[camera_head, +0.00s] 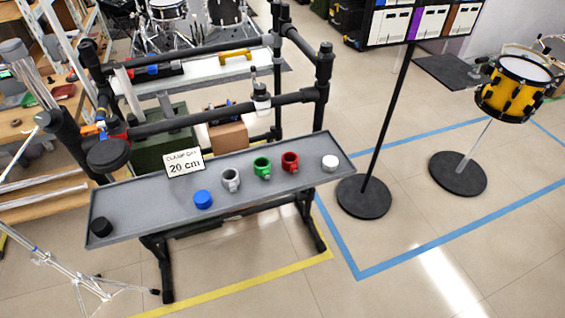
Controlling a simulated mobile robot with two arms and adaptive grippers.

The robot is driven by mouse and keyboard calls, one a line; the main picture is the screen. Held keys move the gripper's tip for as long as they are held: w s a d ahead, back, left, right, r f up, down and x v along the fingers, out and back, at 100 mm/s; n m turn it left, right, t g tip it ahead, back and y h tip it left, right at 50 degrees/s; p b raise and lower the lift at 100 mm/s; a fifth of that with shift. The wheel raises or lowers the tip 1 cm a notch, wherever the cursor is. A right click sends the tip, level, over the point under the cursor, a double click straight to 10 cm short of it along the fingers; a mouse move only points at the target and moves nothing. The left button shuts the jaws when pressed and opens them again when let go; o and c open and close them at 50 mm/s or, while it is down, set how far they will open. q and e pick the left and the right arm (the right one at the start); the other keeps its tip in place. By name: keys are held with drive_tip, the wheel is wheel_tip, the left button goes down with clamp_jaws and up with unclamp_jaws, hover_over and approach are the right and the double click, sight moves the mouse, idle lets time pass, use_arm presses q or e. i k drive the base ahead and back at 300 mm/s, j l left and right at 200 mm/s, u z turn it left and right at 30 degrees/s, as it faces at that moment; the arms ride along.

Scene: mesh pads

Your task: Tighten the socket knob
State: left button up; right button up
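A grey tray table (140,207) stands in front of a black tube rack. On it, from left to right, are a black knob-like piece (101,227), a blue cap-like piece (203,199), a grey ring clamp (231,179), a green ring clamp (262,166), a red ring clamp (290,161) and a white round piece (330,162). A white and grey fitting (261,97) with an upright pin sits on the rack's front bar. I cannot tell which piece is the socket knob. Neither of my grippers is in view.
A sign reading 20 cm (184,163) stands at the tray's back edge. A black round pad (109,155) is at the rack's left. A black pole stand (364,197) and a yellow drum (512,88) stand right. Front-right floor is clear; a chrome stand (75,268) is front left.

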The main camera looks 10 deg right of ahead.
sight(44, 119)
drive_tip(key=u, duration=1.25)
